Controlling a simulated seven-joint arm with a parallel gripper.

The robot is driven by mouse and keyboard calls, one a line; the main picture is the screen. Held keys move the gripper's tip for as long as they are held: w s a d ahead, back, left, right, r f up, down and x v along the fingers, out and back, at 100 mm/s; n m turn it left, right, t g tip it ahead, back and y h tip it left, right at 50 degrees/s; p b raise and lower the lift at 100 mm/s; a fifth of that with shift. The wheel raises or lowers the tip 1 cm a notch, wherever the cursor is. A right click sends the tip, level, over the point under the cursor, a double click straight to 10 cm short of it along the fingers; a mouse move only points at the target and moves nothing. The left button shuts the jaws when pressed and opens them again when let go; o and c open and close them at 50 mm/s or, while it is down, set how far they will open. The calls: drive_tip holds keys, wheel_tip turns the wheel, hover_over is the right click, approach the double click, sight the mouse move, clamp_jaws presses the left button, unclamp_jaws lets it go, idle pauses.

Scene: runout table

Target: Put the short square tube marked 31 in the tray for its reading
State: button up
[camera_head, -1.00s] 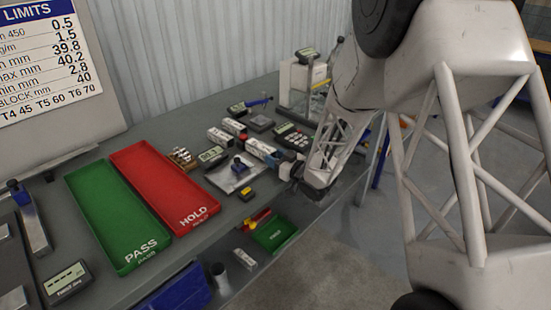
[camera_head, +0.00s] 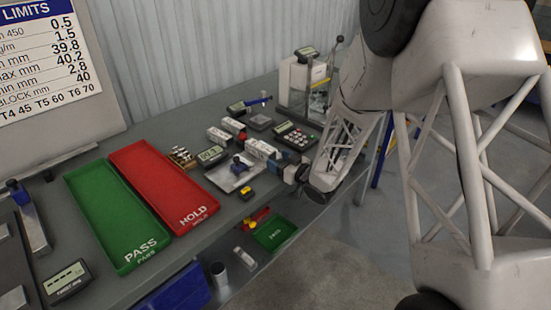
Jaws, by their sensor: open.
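The green PASS tray (camera_head: 88,203) and the red HOLD tray (camera_head: 150,178) lie side by side on the bench, both empty. Short white-labelled tubes lie right of them: one (camera_head: 218,135) near a second (camera_head: 234,126), and another (camera_head: 261,149) closer to my gripper. The markings are too small to read, so I cannot tell which is 31. My gripper (camera_head: 288,171) is open at the bench's front edge, just right of the nearer tube. Its fingertips are small and partly hidden, and contact with the tube is unclear.
A limits board (camera_head: 45,60) hangs at left. A small green bin (camera_head: 274,233) sits below the bench edge.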

drive_tip(key=shift+v, duration=2.85)
drive_tip(key=shift+s+a+r, duration=0.1)
drive_tip(key=shift+a+r, duration=0.05)
drive_tip(key=shift+r, duration=0.1)
drive_tip(key=s+d+r+m+g+h, duration=0.1)
drive_tip(key=s+d+r+m+h, duration=0.2)
drive_tip(key=s+d+r+h, duration=0.3)
drive_tip(key=s+d+r+m+g+h, duration=0.1)
drive_tip(key=s+d+r+m+h, duration=0.25)
drive_tip(key=r+h, duration=0.35)
drive_tip(key=s+r+m+g, duration=0.1)
drive_tip(key=s+r+g, duration=0.2)
drive_tip(key=s, duration=1.2)
drive_tip(key=s+r+m+g, duration=0.1)
drive_tip(key=s+r+g, duration=0.2)
drive_tip(key=s, duration=1.2)
drive_tip(key=shift+d+r+m+g, duration=0.2)
drive_tip(key=shift+d+m+g, duration=0.2)
drive_tip(key=shift+g, duration=0.7)
drive_tip(key=shift+o, duration=0.5)
